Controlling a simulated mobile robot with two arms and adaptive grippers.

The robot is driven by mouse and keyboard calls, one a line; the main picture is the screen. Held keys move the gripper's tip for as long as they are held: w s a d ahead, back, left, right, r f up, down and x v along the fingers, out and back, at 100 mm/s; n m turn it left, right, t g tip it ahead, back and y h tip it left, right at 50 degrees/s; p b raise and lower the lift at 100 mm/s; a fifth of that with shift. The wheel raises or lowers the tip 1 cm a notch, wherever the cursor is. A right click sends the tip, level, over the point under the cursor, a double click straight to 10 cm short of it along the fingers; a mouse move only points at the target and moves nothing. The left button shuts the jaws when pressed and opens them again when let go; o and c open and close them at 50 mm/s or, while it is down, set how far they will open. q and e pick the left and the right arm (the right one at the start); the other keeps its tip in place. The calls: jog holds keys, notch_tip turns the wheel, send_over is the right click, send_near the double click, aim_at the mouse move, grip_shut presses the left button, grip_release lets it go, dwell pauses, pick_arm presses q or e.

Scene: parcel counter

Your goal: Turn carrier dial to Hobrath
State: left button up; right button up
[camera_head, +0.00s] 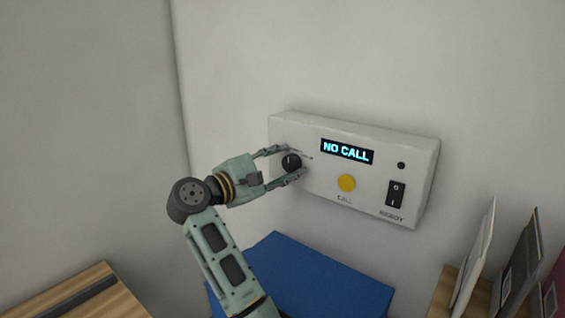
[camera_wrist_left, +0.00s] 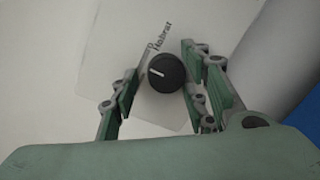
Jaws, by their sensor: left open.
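The carrier dial is a round black knob (camera_head: 291,162) with a white pointer line, on the left part of a white wall panel (camera_head: 315,184). In the left wrist view the knob (camera_wrist_left: 166,72) sits between my fingers, with a gap on the left side. Next to it is partly hidden printed lettering (camera_wrist_left: 158,38) that reads like "Hobrat". The pointer line runs toward the left of that view, not at this lettering. My left gripper (camera_head: 292,164) is open around the knob; it also shows in the left wrist view (camera_wrist_left: 160,84). My right gripper is out of view.
The panel has a display (camera_head: 347,151) reading "NO CALL", a yellow CALL button (camera_head: 347,183), a black READY switch (camera_head: 396,194) and a small dark round spot (camera_head: 401,165). A blue box (camera_head: 320,280) stands below. Upright flat items (camera_head: 520,265) stand at the right.

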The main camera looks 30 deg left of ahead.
pick_arm(q)
jog(key=shift+c, duration=0.4)
jog(key=shift+r, duration=0.1)
jog(key=c, duration=0.9)
jog(key=shift+c, duration=0.2)
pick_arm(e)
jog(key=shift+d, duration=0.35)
pick_arm(q)
jog(key=shift+r, duration=0.15)
